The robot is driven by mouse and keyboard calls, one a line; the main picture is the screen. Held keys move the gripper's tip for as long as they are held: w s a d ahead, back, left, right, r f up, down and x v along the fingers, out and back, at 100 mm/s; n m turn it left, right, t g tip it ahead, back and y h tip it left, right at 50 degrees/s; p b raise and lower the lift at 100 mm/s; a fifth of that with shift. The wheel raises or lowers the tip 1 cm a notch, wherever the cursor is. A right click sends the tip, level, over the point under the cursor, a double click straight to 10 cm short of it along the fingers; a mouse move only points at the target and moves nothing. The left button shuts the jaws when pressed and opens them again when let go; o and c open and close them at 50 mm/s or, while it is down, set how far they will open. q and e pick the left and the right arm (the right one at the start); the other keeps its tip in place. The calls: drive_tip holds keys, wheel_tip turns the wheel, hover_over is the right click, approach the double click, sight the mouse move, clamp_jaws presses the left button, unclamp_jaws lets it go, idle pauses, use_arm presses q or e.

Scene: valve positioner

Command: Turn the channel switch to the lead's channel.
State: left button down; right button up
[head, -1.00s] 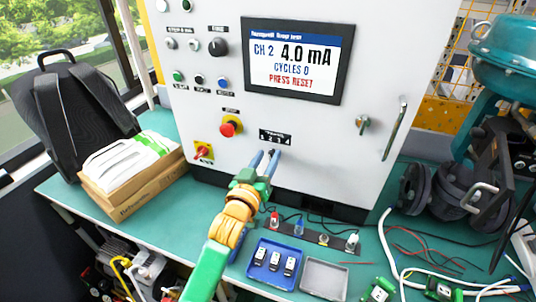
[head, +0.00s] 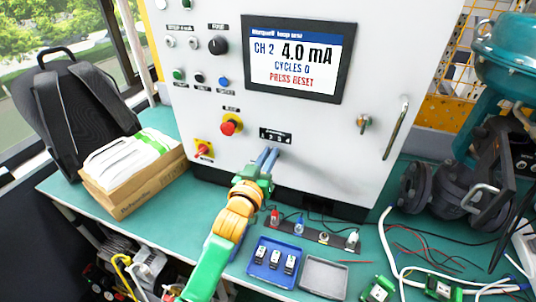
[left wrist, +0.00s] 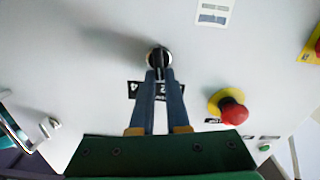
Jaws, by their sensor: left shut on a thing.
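The channel switch (left wrist: 157,57) is a small dark knob on the white cabinet front, under a black numbered label (head: 275,136) in the head view. My left gripper (head: 269,153) reaches up to it from below, and its blue-grey fingers are shut on the knob. In the left wrist view the fingertips (left wrist: 160,75) meet at the knob, which shows upright between and beyond them. The fingers cover part of the label there. The screen (head: 293,62) reads CH 2, 4.0 mA, CYCLES 0, PRESS RESET. My right gripper is not in view.
A red emergency button (head: 230,124) and a red-yellow switch (head: 203,149) sit left of the gripper. A dark strip (head: 312,236) with coloured connectors, a blue tray (head: 251,273) and a grey tray (head: 324,276) lie below on the green bench. A cardboard box (head: 135,193) stands left.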

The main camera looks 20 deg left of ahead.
use_arm(q)
drive_tip(key=shift+d+m+p, duration=0.2)
drive_tip(key=shift+m+p, duration=0.2)
drive_tip(key=shift+m, duration=0.8)
drive_tip(key=shift+d+m+p, duration=0.15)
drive_tip(key=shift+m+p, duration=0.25)
drive_tip(key=shift+m, duration=0.8)
drive_tip(key=c, duration=1.2)
unclamp_jaws()
drive_tip(key=o, duration=0.3)
drive_tip(key=shift+w, duration=0.1)
drive_tip(key=shift+f, duration=0.1)
